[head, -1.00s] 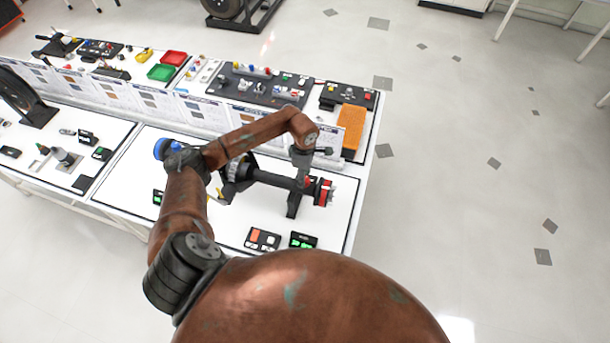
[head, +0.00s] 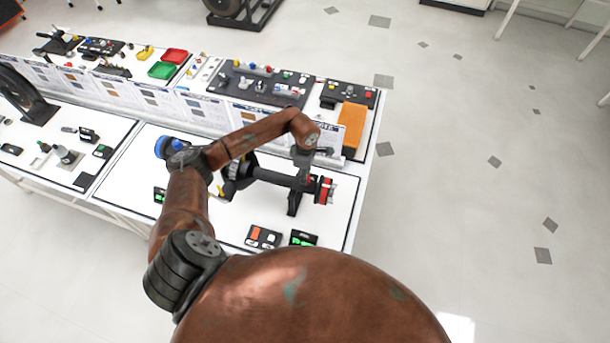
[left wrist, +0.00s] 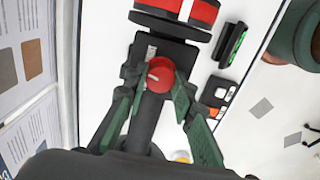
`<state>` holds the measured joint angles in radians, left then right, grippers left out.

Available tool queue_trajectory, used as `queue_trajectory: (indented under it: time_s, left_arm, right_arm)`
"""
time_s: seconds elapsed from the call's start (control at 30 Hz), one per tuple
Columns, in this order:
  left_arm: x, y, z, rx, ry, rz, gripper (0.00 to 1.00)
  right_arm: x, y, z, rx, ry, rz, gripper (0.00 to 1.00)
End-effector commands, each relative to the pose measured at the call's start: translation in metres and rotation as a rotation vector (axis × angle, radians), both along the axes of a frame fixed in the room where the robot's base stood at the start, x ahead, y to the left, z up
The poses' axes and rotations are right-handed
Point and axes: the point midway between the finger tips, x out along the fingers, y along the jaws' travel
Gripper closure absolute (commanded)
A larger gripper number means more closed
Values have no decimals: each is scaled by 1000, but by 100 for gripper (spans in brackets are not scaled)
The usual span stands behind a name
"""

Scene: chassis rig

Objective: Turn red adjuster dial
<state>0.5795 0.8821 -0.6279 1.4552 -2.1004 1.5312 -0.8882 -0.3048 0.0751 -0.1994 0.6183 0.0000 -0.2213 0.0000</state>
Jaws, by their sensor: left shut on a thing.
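The red adjuster dial (left wrist: 158,76) shows in the left wrist view as a round red knob with a white mark on its face. It sits on the dark shaft assembly, which in the head view is a black horizontal rig (head: 272,178) on the white table. My left gripper (head: 305,174) reaches down over the right part of this rig. In the left wrist view its green-grey fingers close around the dial from both sides. In the head view the gripper largely hides the dial. My right gripper is in neither view.
A red disc (head: 325,191) is at the rig's right end, close to my gripper. Small black boxes (head: 263,237) lie on the table in front. An orange block (head: 352,127) stands behind. The floor on the right is open.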

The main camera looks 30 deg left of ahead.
Motion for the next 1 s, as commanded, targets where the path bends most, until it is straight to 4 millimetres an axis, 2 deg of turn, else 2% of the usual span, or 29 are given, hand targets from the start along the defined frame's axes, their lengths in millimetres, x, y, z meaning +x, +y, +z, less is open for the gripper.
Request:
queue_trajectory:
  time_s: [0.27,0.47,1.0]
  left_arm:
    - [0,0,0,0,0,27,100]
    - [0,0,-1,1,-1,117,100]
    - [0,1,-2,2,-2,602,100]
  right_arm:
    - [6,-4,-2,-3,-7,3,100]
    - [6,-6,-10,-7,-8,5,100]
    - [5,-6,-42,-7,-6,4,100]
